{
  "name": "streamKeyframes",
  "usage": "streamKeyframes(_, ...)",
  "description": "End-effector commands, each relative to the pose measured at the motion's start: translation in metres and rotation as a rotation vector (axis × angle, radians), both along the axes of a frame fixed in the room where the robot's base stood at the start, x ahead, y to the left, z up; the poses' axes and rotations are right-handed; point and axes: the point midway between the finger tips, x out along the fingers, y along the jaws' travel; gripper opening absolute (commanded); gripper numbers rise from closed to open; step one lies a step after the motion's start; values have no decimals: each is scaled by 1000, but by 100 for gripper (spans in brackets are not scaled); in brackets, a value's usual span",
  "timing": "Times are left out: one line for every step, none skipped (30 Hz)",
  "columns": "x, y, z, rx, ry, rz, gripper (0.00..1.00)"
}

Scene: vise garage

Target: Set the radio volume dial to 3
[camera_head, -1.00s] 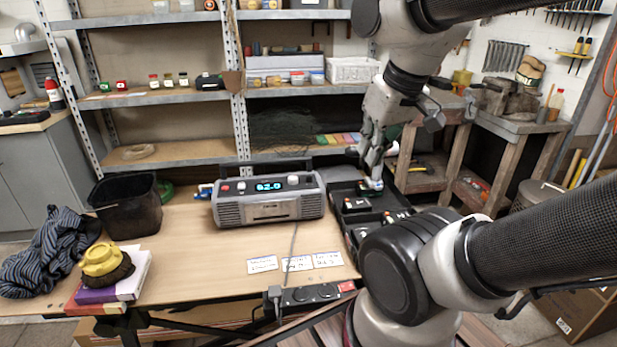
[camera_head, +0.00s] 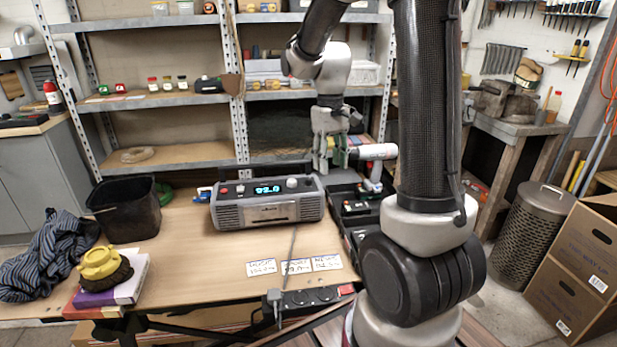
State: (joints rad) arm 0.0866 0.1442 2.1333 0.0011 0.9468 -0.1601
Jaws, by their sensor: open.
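The grey radio (camera_head: 268,212) stands on the wooden workbench, front towards me. Its lit blue display (camera_head: 268,189) shows digits that look like 92.0, though they are blurred. A pale round dial (camera_head: 292,183) sits right of the display, and a red button (camera_head: 224,189) sits on the left. I cannot read any volume number. My gripper (camera_head: 328,168) is open and empty, pointing down above and just behind the radio's right end. It appears apart from the radio.
A black tray (camera_head: 345,236) with tools and small items lies right of the radio. Paper labels (camera_head: 262,267) and a cord lie in front. A black bin (camera_head: 125,208), cloth (camera_head: 48,250) and books with a brush fill the left. Metal shelves stand behind.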

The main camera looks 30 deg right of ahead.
Motion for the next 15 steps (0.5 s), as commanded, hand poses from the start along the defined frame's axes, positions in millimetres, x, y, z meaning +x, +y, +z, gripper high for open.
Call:
streamKeyframes(22, -5, -18, 6, 23, 29, 43)
streamKeyframes(34, -7, -27, 9, 29, 53, 43)
streamKeyframes(50, -11, -39, 13, 38, 85, 43)
streamKeyframes(61, -13, -48, 17, 41, 110, 43)
streamKeyframes(73, -15, -56, 20, 43, 137, 43)
streamKeyframes(87, -18, -67, 24, 42, 173, 43)
streamKeyframes(97, -20, -73, 27, 40, 201, 43)
streamKeyframes(108, -21, -79, 29, 35, 231, 43)
streamKeyframes(123, -24, -85, 31, 24, 274, 43)
streamKeyframes(136, -25, -88, 30, 9, 314, 43)
streamKeyframes(150, -27, -86, 28, -15, 359, 43)
streamKeyframes(165, -28, -75, 20, -52, 413, 43)
streamKeyframes(172, -29, -69, 16, -69, 449, 43)
streamKeyframes(176, -30, -67, 13, -80, 480, 43)
streamKeyframes(177, -30, -66, 13, -82, 516, 43)
